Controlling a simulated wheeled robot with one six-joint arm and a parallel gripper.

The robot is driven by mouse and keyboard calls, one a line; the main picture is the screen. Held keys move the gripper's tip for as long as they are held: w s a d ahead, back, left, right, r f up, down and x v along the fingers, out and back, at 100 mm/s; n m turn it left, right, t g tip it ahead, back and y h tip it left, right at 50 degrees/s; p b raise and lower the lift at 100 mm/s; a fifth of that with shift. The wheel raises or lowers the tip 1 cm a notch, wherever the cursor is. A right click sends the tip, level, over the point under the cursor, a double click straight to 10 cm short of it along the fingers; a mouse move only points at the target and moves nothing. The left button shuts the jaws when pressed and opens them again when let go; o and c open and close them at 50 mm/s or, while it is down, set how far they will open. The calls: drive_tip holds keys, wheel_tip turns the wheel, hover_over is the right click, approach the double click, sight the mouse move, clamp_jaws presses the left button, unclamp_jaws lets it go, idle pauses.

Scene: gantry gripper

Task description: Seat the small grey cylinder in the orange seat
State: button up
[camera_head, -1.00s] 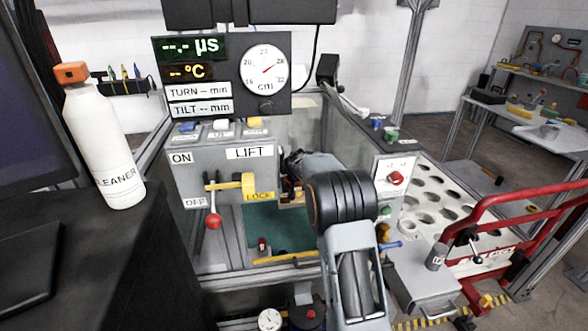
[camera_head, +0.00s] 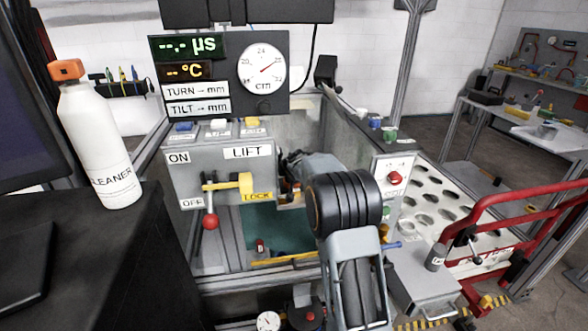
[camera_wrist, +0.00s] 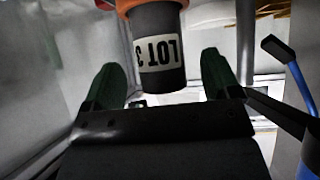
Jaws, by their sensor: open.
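A dark grey cylinder (camera_wrist: 165,80) with a white label, its LOT lettering upside down, shows in the wrist view. Its upper end meets an orange ring-like part (camera_wrist: 150,4), which looks like the orange seat and is cut off by the frame's top edge. I cannot tell how deep the cylinder sits in it. My gripper (camera_wrist: 163,68) is open, with one green finger on each side of the cylinder and visible gaps between. In the head view my arm reaches into the tank and hides the gripper, this cylinder and the orange part.
The tank has a teal floor (camera_head: 276,230) and grey walls. The LIFT panel (camera_head: 225,165) stands at its left with a red-knobbed lever (camera_head: 210,222). Another small dark cylinder (camera_head: 436,257) stands on a grey box at right.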

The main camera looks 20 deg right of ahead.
drive_tip(key=v, duration=1.2)
drive_tip(key=shift+b, duration=0.3)
drive_tip(key=s+a+f+n+g+p, duration=0.1)
drive_tip(key=s+f+g, duration=0.3)
drive_tip(key=s+f, duration=0.3)
drive_tip(key=s+a+r+n+y+p, duration=0.1)
drive_tip(key=s+a+r+p, duration=0.2)
drive_tip(key=s, duration=0.4)
drive_tip(key=s+a+r+g+y+p, duration=0.1)
drive_tip(key=s+a+r+p, duration=0.2)
drive_tip(key=s, duration=0.5)
drive_tip(key=s+a+r+n+g+y+p, duration=0.1)
drive_tip(key=s+a+r+p, duration=0.2)
drive_tip(key=s, duration=0.5)
drive_tip(key=shift+s+a+r+n, duration=0.2)
drive_tip(key=shift+a+r+n, duration=0.1)
drive_tip(key=shift+a+r, duration=0.4)
